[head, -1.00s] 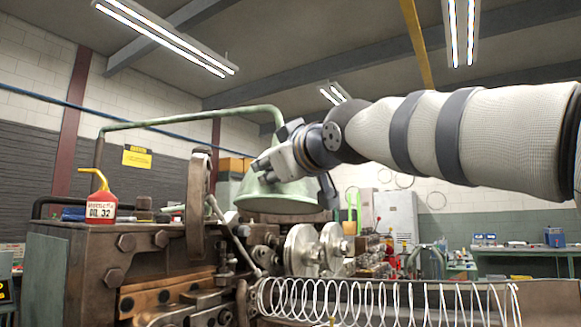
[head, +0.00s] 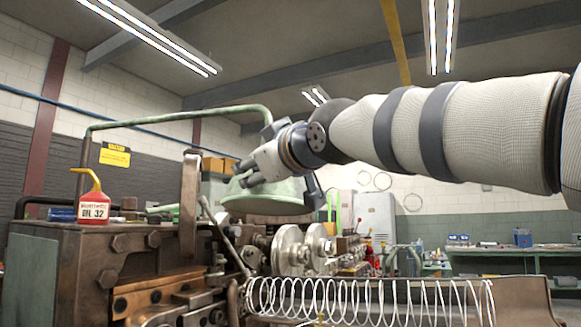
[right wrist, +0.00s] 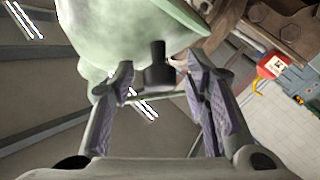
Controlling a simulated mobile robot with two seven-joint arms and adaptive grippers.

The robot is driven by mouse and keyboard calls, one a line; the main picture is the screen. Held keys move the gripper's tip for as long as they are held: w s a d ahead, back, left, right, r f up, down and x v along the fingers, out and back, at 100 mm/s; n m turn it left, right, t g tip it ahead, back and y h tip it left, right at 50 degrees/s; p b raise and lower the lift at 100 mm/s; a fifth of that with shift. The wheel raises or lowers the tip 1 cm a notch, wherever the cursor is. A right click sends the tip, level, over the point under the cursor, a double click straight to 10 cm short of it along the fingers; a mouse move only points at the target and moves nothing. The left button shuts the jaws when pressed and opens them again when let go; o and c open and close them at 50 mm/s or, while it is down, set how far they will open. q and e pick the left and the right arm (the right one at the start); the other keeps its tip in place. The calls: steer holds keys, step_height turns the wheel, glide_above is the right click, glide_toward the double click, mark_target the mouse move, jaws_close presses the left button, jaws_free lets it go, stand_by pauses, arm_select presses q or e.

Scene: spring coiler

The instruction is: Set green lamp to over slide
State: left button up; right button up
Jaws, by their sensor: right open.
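The green lamp (head: 266,197) hangs from a green pipe arm (head: 190,117) above the coiling machine, its wide shade facing down. It also shows large in the right wrist view (right wrist: 125,35). My right gripper (head: 275,185) is at the lamp, overlapping its shade in the head view. In the right wrist view the gripper (right wrist: 160,82) is open, with a dark knob (right wrist: 158,68) on the lamp between its fingers. I cannot tell whether a finger touches the knob. The slide cannot be picked out with certainty among the machine parts below the lamp. My left gripper is not in view.
The coiling machine (head: 75,262) fills the lower left, with a red oil can (head: 94,207) on top. A white wire spring (head: 370,300) stretches across the front. Metal discs (head: 290,250) stand below the lamp. A workbench (head: 510,250) is at the back right.

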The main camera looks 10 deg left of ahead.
steer(key=v, duration=0.7)
steer(key=shift+s+d, duration=0.15)
steer(key=shift+s, duration=0.05)
steer(key=shift+f, duration=0.1)
